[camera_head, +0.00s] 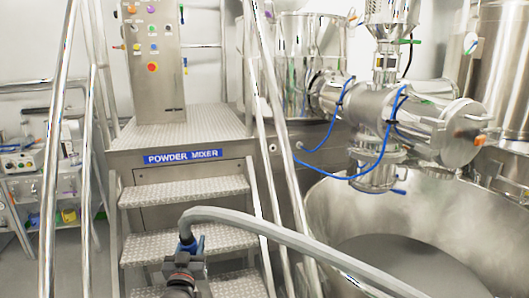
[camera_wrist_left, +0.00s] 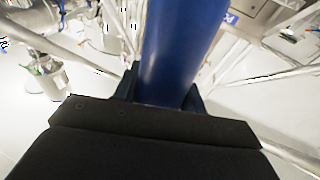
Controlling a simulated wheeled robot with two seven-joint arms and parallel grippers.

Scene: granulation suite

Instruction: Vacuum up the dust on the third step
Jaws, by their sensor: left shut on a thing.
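My left gripper (camera_head: 186,258) is shut on the blue vacuum wand (camera_head: 188,245), in front of the lower steps. A grey hose (camera_head: 290,241) runs from the wand to the lower right. In the left wrist view the wand (camera_wrist_left: 180,55) is a thick blue tube between the dark fingers. The metal stairs have an upper tread (camera_head: 160,191), a middle tread (camera_head: 150,246) and a lower tread (camera_head: 236,285), below a platform (camera_head: 205,120). The gripper and hose hide part of the lower treads. I cannot make out dust on them. My right gripper is out of view.
Metal handrails (camera_head: 48,200) flank the stairs on both sides. A control cabinet (camera_head: 155,60) stands on the platform above a blue "POWDER MIXER" sign (camera_head: 183,157). A large steel vessel (camera_head: 335,205) stands at right. A shelf unit (camera_head: 30,185) with items stands at left.

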